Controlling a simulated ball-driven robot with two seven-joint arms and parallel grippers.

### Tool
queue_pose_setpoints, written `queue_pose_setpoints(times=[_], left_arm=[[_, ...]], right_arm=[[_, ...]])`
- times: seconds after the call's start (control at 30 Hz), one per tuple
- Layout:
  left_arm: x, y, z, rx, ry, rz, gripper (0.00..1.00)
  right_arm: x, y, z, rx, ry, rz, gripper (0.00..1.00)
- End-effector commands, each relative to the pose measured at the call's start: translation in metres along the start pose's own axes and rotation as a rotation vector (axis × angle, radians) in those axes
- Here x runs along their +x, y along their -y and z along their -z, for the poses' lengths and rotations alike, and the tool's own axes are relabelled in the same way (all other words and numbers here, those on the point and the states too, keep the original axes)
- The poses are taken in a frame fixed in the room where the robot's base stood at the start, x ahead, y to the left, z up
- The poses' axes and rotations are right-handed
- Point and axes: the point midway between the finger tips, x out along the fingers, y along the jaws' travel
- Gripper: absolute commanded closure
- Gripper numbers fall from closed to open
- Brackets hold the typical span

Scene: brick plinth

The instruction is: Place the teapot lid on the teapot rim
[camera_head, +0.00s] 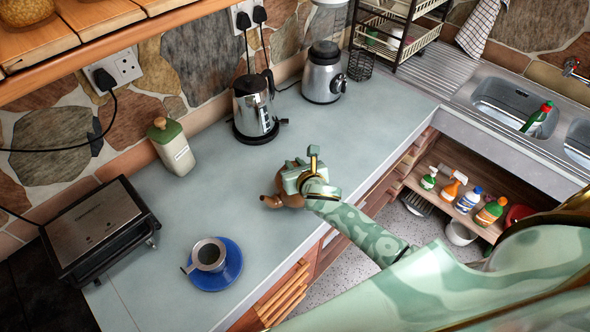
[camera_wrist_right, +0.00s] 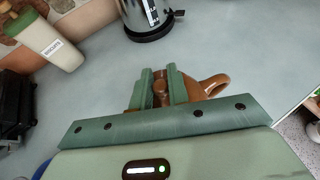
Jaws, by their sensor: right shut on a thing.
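The brown teapot (camera_head: 271,201) stands on the worktop, mostly hidden under my right gripper (camera_head: 297,182) in the head view. My left gripper is not in view.
A kettle (camera_head: 254,110) and a blender (camera_head: 323,75) stand behind. A biscuit jar (camera_head: 172,146), a sandwich press (camera_head: 98,230) and a cup (camera_head: 208,256) on a blue saucer (camera_head: 226,278) are to the left. The worktop (camera_head: 375,125) is clear toward the sink.

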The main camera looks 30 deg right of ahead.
Motion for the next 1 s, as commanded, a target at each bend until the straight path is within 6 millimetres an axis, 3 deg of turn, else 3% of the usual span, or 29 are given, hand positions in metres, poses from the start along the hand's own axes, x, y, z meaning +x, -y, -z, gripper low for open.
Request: queue_pose_setpoints(times=[0.1,0.47,0.5,0.57,0.87,1.0], left_arm=[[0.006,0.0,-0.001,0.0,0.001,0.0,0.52],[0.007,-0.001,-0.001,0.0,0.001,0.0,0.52],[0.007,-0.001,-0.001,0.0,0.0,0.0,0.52],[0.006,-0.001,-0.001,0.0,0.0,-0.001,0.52],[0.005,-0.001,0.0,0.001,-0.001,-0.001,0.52],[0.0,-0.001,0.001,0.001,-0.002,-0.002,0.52]], right_arm=[[0.006,0.0,0.012,0.001,0.001,0.0,1.0],[0.007,0.0,0.014,0.0,0.002,0.0,1.0],[0.007,0.0,0.014,0.0,0.002,0.0,0.77],[0.007,0.0,0.014,0.0,0.002,0.0,0.61],[0.006,0.0,0.012,0.0,0.002,0.0,0.61],[-0.009,0.001,0.011,-0.001,0.0,0.0,0.61]])
